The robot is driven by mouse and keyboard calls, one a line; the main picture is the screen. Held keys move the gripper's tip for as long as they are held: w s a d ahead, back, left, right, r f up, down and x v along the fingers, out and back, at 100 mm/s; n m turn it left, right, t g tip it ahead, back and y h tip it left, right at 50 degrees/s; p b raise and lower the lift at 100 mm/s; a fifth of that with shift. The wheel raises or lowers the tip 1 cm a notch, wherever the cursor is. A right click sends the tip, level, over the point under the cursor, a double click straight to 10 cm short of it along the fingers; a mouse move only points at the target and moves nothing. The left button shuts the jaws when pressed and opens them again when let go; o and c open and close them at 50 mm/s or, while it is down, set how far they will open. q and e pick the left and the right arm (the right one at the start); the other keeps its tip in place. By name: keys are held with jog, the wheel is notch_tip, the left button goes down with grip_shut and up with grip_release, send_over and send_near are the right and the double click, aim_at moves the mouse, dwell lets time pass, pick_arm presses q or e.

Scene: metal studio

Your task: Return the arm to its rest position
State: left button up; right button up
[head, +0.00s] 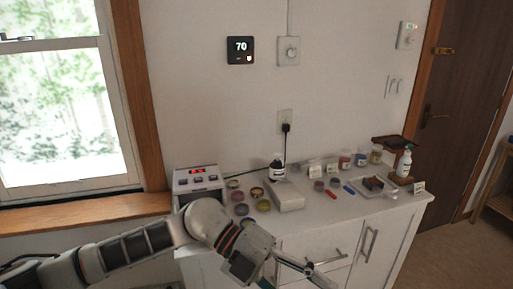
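My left arm comes in from the lower left and stretches across the front of a white cabinet (389,230). Its gripper (300,274) is low in the picture, in front of the cabinet's drawer front and close to a metal bar handle (328,262). I cannot tell if it touches the handle. The fingers are small and partly cut by the bottom edge, so their opening is unclear. I see nothing held in them. My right gripper is not in view.
The cabinet top holds a device with a red display (197,181), several small round tins, a pale box (286,195), a dark-capped bottle (277,168), jars, a tray (371,188) and a pump bottle (404,162). A window is left, a brown door (447,110) right.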

pick_arm(q)
jog(key=d+r+n+h, duration=0.2)
jog(key=d+r+h, duration=0.1)
jog(key=h, duration=0.2)
jog(key=w+a+r+n+t+h, duration=0.25)
jog(key=w+n+t+h, duration=0.3)
jog(key=n+t, duration=0.6)
jog(key=w+a+f+n+t+y, duration=0.3)
jog(key=a+f+n+t+y, duration=0.2)
jog(key=a+f+n, duration=0.15)
jog(key=w+a+f+n+t+y, duration=0.3)
jog(key=a+f+n+t+y, duration=0.2)
jog(key=a+f+n+t, duration=0.15)
jog(key=s+a+f+n+g+y, duration=0.2)
jog(key=s+a+f, duration=0.3)
jog(key=f, duration=0.4)
jog(key=s+a+f+n+g+y, duration=0.2)
jog(key=s+a+f, duration=0.4)
jog(key=f, duration=0.3)
jog(key=s+a+f+n+g+y, duration=0.2)
jog(key=s+a+f+y, duration=0.3)
jog(key=f, duration=0.4)
jog(key=shift+s+a+f+n+y, duration=0.2)
jog(key=shift+s+a+n+y, duration=0.15)
jog(key=shift+a+n+y, duration=0.35)
